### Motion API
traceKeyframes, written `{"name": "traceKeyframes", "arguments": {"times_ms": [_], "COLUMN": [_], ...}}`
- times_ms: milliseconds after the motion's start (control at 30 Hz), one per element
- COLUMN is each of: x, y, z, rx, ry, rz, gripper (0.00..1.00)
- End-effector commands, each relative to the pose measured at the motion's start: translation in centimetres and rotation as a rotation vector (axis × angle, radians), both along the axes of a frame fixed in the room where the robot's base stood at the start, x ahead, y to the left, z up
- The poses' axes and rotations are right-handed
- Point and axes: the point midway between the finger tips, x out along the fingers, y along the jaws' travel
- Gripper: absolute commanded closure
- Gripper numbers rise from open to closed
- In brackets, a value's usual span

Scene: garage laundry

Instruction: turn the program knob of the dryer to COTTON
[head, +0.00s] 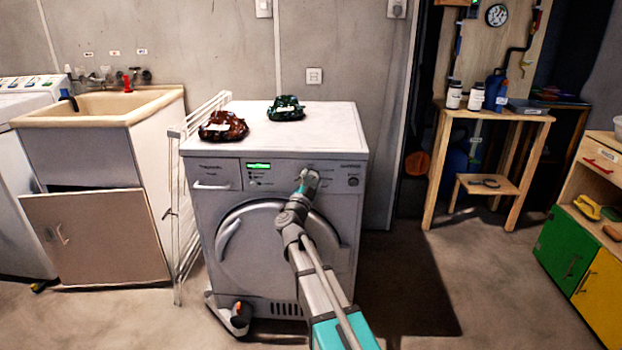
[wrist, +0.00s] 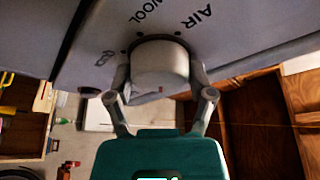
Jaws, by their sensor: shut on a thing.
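The dryer (head: 345,230) is a pale grey front loader against the back wall, with a lit green display (head: 258,166) on its panel. My gripper (head: 307,182) reaches the panel right of the display and hides the knob in the head view. In the wrist view, my gripper (wrist: 160,78) has its fingers on both sides of the round silver program knob (wrist: 160,62) and is shut on it. The printed words WOOL and AIR show inverted beyond the knob. I cannot read COTTON in either view, nor tell which mark the knob points to.
A dark red packet (head: 222,126) and a dark green packet (head: 286,108) lie on the dryer top. A white drying rack (head: 178,200) and a sink (head: 110,105) stand left. A wooden table (head: 490,112) is at right. Floor right of the dryer is clear.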

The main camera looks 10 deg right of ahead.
Motion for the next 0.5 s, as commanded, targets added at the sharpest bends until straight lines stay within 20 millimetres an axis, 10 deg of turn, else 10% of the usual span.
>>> {"name": "traceKeyframes", "arguments": {"times_ms": [500], "x": [0.22], "y": [-0.01], "z": [-0.01], "rx": [0.124], "ry": [-0.037], "rz": [0.001], "gripper": [0.78]}}
